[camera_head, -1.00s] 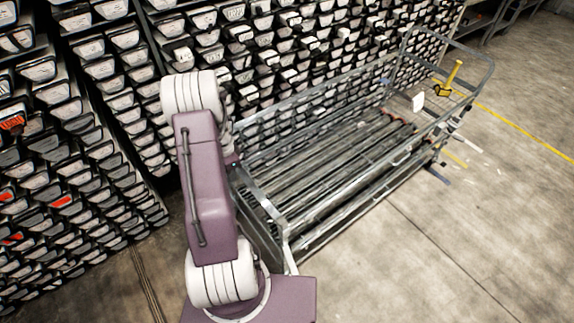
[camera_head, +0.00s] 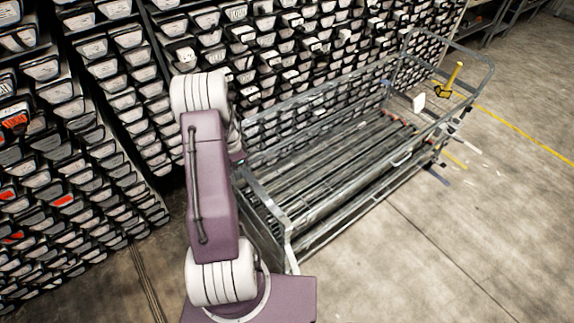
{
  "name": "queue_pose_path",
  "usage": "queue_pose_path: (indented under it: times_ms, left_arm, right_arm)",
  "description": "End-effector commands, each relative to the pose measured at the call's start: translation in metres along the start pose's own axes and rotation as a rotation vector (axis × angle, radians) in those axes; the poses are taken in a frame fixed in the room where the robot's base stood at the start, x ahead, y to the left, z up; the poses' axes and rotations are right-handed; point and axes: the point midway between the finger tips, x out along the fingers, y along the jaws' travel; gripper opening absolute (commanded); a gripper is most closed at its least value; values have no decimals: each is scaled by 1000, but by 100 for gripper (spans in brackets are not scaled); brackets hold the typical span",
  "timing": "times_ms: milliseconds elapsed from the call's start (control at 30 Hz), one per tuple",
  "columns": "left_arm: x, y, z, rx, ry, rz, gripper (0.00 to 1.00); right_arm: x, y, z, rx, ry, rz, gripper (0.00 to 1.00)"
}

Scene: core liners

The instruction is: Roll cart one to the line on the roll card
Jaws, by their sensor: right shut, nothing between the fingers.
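A long grey metal cart (camera_head: 288,238) stands on the concrete floor beside the racks, running from near my arm to the back right. Its deck holds several long dark bars or tubes. A tall hoop frame (camera_head: 487,75) rises at its far end, with a small white card (camera_head: 419,103) there; its writing is too small to read. My right gripper (camera_head: 238,157) is mostly hidden behind my purple and white arm, by the near end of the cart. It is shut and empty; I cannot tell whether it touches the cart. My left gripper is out of view.
Racks (camera_head: 110,130) packed with labelled trays fill the left and back. A yellow line (camera_head: 525,135) crosses the floor at the right. A yellow object (camera_head: 450,78) is by the far hoop. Open floor lies at the right and front.

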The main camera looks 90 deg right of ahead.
Motion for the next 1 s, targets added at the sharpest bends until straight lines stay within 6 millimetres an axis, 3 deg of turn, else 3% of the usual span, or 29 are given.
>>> queue_pose_path:
  times_ms: [500,1000]
  left_arm:
    - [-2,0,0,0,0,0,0]
    - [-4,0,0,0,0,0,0]
  right_arm:
    - [-3,-3,-18,0,12,-13,0]
    - [-3,-2,-3,0,6,-7,0]
